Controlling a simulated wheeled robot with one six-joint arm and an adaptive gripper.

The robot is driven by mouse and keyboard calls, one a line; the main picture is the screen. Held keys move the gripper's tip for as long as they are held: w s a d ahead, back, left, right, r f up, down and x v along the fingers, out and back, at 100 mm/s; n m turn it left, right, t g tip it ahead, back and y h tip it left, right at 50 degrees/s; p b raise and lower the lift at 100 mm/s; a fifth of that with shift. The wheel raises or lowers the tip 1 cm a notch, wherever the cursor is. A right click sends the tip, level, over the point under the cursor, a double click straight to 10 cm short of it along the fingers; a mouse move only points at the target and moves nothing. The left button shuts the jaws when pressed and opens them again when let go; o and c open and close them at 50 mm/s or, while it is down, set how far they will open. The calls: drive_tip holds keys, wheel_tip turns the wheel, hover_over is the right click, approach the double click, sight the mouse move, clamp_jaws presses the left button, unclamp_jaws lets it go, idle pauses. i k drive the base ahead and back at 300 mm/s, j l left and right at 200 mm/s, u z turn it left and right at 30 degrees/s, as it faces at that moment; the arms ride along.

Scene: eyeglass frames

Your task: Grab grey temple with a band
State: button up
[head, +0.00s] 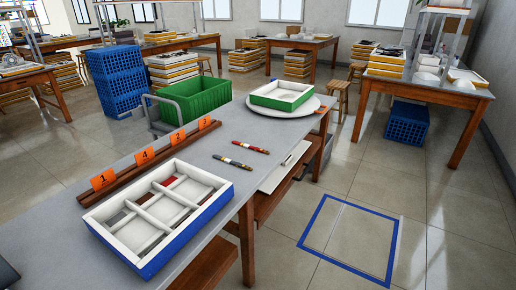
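No grey temple with a band can be made out for certain. A white divided tray with blue outer sides (190,236) stands on the near table. Its compartments hold a small red piece (170,181) and greyish areas too small to identify, partly hidden by the walls. Two slim banded rods lie on the table to the tray's right: a dark one with red and yellow marks (232,161) and a red one with dark marks (250,146). My gripper is not in view.
A brown rack (150,172) with orange number cards runs behind the divided tray. A green-and-white tray (281,95) sits on a round white disc (300,113) at the table's far end. A blue square (350,240) marks clear floor at right. A green crate (195,97) stands behind.

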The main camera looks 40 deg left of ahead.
sight(227, 160)
drive_tip(key=i+u, duration=0.2)
drive_tip(key=i, duration=0.25)
drive_tip(key=i+l+u, duration=0.2)
drive_tip(key=i, duration=0.3)
drive_tip(key=i+u, duration=0.2)
drive_tip(key=u, duration=0.2)
drive_tip(key=i+u, duration=0.2)
drive_tip(key=u, duration=0.2)
drive_tip(key=i+u, duration=0.2)
drive_tip(key=u, duration=0.2)
drive_tip(key=i+u, duration=0.2)
drive_tip(key=u, duration=0.15)
drive_tip(key=i+l+u, duration=0.1)
drive_tip(key=u, duration=0.25)
drive_tip(key=i+l+u, duration=0.15)
drive_tip(key=u, duration=0.2)
drive_tip(key=j+z, duration=0.1)
